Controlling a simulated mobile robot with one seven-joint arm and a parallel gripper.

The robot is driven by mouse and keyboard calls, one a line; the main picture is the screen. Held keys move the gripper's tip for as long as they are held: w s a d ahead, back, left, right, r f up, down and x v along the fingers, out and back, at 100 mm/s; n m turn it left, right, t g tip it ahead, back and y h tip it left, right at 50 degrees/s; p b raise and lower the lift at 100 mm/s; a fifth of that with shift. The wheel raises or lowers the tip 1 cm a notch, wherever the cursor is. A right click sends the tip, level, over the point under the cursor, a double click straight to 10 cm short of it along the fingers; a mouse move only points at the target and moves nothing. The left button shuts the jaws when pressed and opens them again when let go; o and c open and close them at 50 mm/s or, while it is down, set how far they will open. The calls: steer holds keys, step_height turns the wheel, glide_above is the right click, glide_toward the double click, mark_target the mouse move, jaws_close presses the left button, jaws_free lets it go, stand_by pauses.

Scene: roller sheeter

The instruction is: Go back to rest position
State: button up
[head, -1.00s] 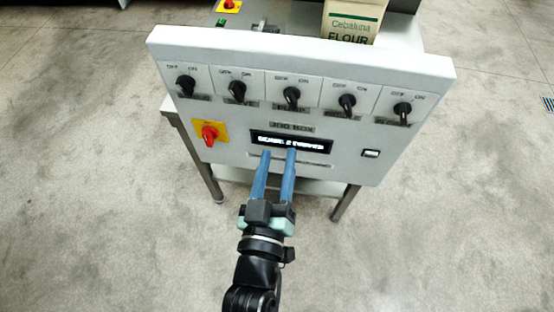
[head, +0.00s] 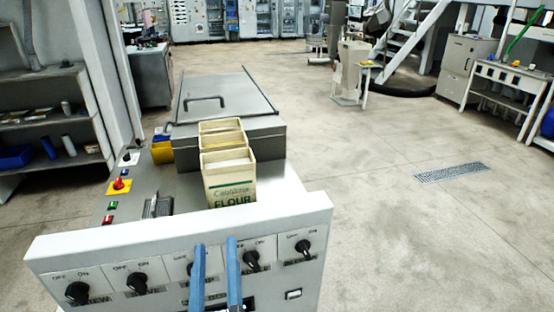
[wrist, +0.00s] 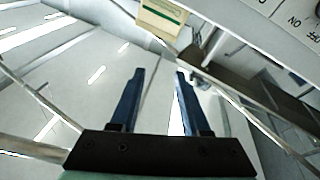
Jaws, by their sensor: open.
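My gripper (head: 214,276) has two blue fingers that stand parallel with a gap between them, open and empty. In the head view it is at the bottom, in front of the white control panel (head: 120,243), and hides part of the middle of the panel. In the wrist view my gripper (wrist: 157,75) also shows nothing between its fingers. The panel has a row of black knobs, among them a left knob (head: 77,293) and a right knob (head: 303,247). The lower part of the panel is cut off by the picture edge.
Behind the panel stand open flour bags (head: 228,177) and a grey lidded machine (head: 225,98). A red button on a yellow plate (head: 119,186) is at the left. Shelves (head: 50,125) stand at far left. The floor (head: 400,215) at right is clear, with a drain grate (head: 451,172).

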steer(key=w+d+r+m+t+h+p, duration=0.1)
steer(key=d+r+m+t+h, duration=0.25)
steer(key=r, duration=1.75)
steer(key=s+d+r+m+t, duration=0.1)
steer(key=s+d+r, duration=0.1)
steer(key=r, duration=0.7)
steer(key=s+d+r+t+p, duration=0.1)
steer(key=s+d+r+t, duration=0.1)
steer(key=s+r, duration=0.3)
step_height(320, 180, up, 4)
steer(key=shift+s+d+r+m+p, duration=0.15)
steer(key=shift+d+m+p, duration=0.2)
steer(key=shift+d, duration=0.45)
steer(key=shift+t, duration=0.25)
